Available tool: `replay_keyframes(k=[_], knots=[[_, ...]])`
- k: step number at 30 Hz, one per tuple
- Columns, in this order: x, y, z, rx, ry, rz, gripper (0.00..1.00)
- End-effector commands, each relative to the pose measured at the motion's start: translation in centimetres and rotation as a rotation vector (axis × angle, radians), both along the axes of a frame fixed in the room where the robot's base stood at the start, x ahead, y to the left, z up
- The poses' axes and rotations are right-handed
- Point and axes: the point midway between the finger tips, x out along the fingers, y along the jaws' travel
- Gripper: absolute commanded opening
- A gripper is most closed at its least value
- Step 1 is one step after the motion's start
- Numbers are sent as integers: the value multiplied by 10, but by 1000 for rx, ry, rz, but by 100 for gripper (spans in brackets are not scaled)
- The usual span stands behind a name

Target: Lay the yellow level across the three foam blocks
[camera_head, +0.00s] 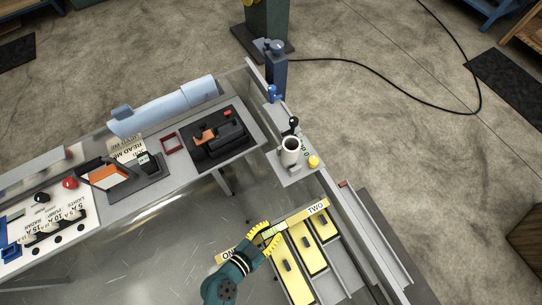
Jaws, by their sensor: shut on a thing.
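Three long yellow pieces with dark marks, which look like the foam blocks, lie side by side: left (293,284), middle (309,258) and right (326,232). The level passes over or beside their upper ends; I cannot tell whether it touches them.
A bench at the left holds a black tray (220,139), a light blue cylinder (165,105) and a switch panel (45,222).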

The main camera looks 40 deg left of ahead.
Motion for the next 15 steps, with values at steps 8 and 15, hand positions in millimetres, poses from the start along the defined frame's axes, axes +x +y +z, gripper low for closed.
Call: replay_keyframes(k=[8, 15], knots=[[1, 1, 2, 1, -3, 1, 0], [1, 1, 1, 1, -2, 1, 60]])
